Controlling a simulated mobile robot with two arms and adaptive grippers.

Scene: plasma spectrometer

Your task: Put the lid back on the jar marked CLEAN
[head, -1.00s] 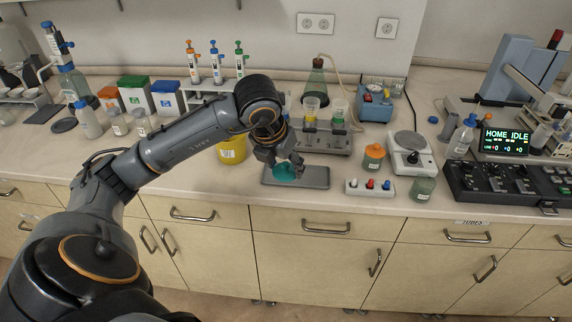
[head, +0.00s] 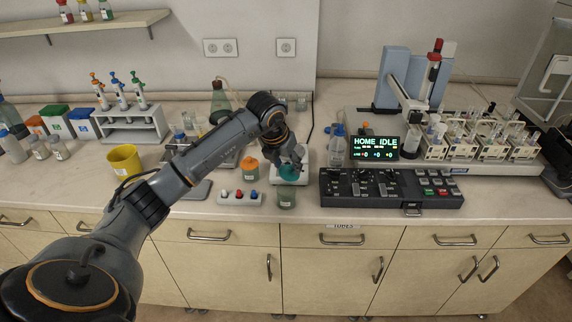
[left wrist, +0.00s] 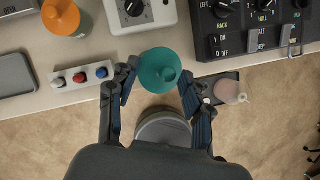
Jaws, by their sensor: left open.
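The left wrist view shows the lid (left wrist: 160,70) with one finger on each side of my gripper (left wrist: 158,92); any contact is unclear. My right gripper is not in view.
A jar with an orange lid (head: 250,169) stands to the left, behind a block with coloured knobs (head: 240,199). A black control panel (head: 392,188) lies close on the right. The grey tray (head: 198,193) is empty.

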